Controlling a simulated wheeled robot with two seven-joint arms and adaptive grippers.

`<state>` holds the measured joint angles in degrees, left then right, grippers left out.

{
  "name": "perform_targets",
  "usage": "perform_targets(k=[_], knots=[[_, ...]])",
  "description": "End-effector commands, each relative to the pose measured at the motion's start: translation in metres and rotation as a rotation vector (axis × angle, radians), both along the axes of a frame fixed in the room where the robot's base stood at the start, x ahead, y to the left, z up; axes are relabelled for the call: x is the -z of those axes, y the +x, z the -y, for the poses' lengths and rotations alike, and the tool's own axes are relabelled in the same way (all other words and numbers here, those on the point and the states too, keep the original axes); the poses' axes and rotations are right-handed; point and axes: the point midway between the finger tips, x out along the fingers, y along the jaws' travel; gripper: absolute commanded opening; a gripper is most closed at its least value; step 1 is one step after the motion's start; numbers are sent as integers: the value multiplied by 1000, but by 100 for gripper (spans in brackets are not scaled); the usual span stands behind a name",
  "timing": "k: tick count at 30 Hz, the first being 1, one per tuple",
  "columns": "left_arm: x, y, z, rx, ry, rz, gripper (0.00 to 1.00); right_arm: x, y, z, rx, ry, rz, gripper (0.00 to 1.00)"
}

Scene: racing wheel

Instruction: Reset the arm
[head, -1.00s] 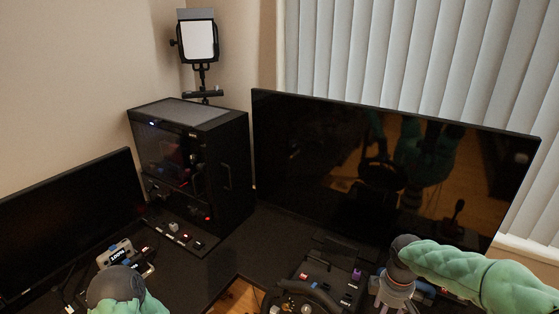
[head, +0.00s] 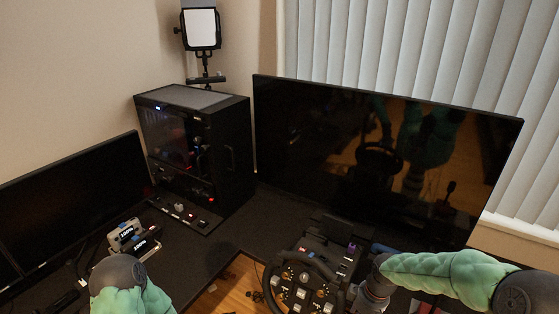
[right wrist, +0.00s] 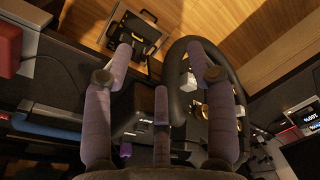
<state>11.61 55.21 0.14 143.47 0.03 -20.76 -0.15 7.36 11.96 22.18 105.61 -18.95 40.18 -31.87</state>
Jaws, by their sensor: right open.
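My right arm reaches in from the right in the head view, its grey wrist (head: 372,287) beside the right side of the racing wheel (head: 304,281). Its fingers are not clear there. In the right wrist view my right gripper (right wrist: 160,62) is open, its purple fingers spread and nothing between them. The racing wheel's dark rim (right wrist: 236,82) shows behind and beside the right finger. I cannot tell whether they touch. My left arm (head: 120,284) shows only as a green link and dark joint at the bottom left; its gripper is out of view.
A large monitor (head: 330,140) stands behind the wheel. A PC case (head: 230,160) is left of it, and another monitor (head: 75,205) is at far left. Small grey devices (head: 124,236) lie on the dark desk (head: 215,250). Pedals (right wrist: 136,38) show on the wooden floor.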

Motion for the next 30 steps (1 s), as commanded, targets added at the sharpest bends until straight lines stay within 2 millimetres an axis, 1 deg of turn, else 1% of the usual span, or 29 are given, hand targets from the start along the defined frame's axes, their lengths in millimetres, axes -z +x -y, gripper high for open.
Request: perform_targets(k=[1,5,6,8,9,11,12,14,15,19,21,24,27,30], knots=[[0,0,0,0,0,1,40,14,-4,-8,21,18,-11,57],[1,0,0,0,0,1,40,53,-17,-34,111,74,-30,57],[1,0,0,0,0,1,40,67,-24,-43,150,95,-39,57],[1,0,0,0,0,1,40,89,-35,-58,217,125,-54,57],[1,0,0,0,0,1,40,103,-43,-67,264,144,-65,57],[1,0,0,0,0,1,40,123,-57,-79,339,168,-82,57],[1,0,0,0,0,1,40,135,-67,-88,389,181,-95,57],[1,0,0,0,0,1,40,152,-82,-98,467,197,-112,57],[1,0,0,0,0,1,40,162,-94,-105,518,206,-124,57],[2,0,0,0,0,1,40,188,-127,-120,676,217,-157,57],[2,0,0,0,0,1,40,197,-143,-124,744,216,-169,57],[2,0,0,0,0,1,40,206,-158,-128,815,213,-179,57],[2,0,0,0,0,1,40,209,-166,-129,854,210,-180,57],[2,0,0,0,0,1,40,210,-168,-130,868,208,-182,57]])
